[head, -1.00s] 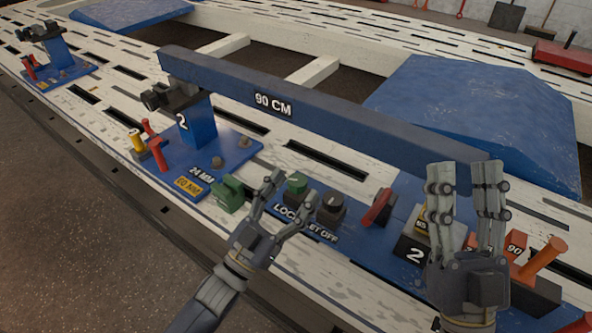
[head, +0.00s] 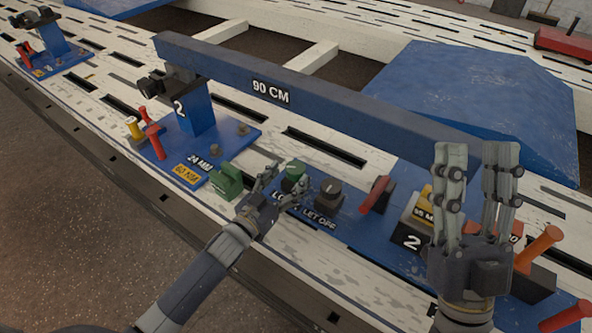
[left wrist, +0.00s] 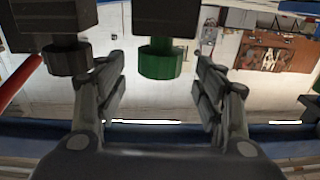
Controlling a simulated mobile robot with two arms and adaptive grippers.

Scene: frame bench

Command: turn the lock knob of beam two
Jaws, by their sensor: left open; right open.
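The green lock knob (head: 295,170) sits on its dark block on beam two's blue base, above a partly hidden "LOCK" label. The blue beam (head: 330,104) is marked "90 CM", with a "2" on its post. My left gripper (head: 286,180) is open, its fingers pointing at the green knob. In the left wrist view the green knob (left wrist: 162,60) shows between the two spread fingers (left wrist: 162,85), with a visible gap on each side. Contact cannot be told. My right gripper (head: 476,158) is open and empty, fingers up, in front of the beam's right end.
The black "LET OFF" knob (head: 330,190) stands just right of the green one; it also shows in the left wrist view (left wrist: 68,58). A green clamp-like part (head: 226,181) lies left. A red lever (head: 375,194) and an orange handle (head: 540,248) stand right.

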